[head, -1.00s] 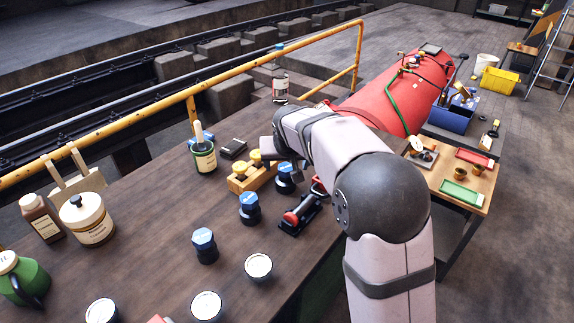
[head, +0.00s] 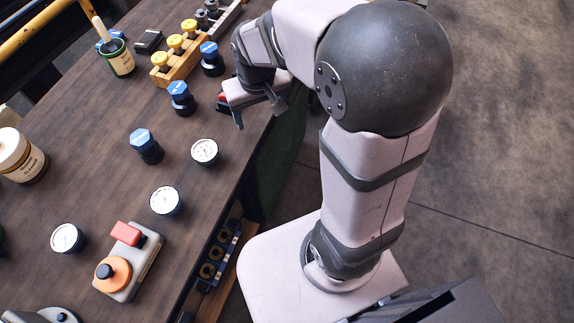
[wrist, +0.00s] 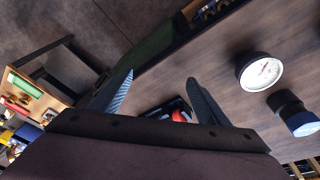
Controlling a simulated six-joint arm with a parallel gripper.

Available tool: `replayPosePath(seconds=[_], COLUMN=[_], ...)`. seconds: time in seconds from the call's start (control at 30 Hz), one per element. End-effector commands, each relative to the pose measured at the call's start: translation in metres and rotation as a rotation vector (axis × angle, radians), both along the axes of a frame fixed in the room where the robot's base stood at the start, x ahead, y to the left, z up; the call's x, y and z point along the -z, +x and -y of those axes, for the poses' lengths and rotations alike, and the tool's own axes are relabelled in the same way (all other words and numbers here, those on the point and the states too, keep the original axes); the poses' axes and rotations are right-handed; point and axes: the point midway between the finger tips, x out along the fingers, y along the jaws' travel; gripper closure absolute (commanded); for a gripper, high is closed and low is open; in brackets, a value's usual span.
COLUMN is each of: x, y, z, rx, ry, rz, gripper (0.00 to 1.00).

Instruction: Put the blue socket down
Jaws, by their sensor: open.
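Several dark cylinders with blue hexagonal tops stand upright on the brown bench; I cannot tell which is the named blue socket. In the head view one (head: 211,60) is beside the yellow-knobbed wooden block, one (head: 181,99) is left of my gripper, and one (head: 146,147) is nearer the gauges. A blue-topped cylinder also shows at the right of the wrist view (wrist: 293,113). My gripper (head: 260,112) is over the bench edge, fingers apart and pointing down. In the wrist view its jaws (wrist: 163,98) are open with nothing between the fingertips; a red-and-black tool (wrist: 176,114) lies beyond them.
White-faced gauges (head: 204,152) stand near the bench edge. A control box with an orange knob (head: 112,274) is at the front. The yellow-knobbed wooden block (head: 180,60) and a green brush pot (head: 119,60) are farther back. Bare bench (head: 90,120) lies at the left.

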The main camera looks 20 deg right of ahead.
Motion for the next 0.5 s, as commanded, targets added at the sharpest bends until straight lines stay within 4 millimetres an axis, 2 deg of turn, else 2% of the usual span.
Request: replayPosePath(seconds=[0.03,0.1,0.2,0.33,0.5], x=[0.008,0.019,0.031,0.04,0.044], y=[-0.028,-0.061,-0.099,-0.13,-0.143], z=[0.004,0.007,0.01,0.01,0.011], rx=[0.001,-0.006,-0.012,-0.018,-0.021], ry=[0.005,0.011,0.021,0.03,0.035], rz=[-0.04,-0.091,-0.148,-0.193,-0.214], gripper=[0.31,0.31,0.31,0.31,0.31])
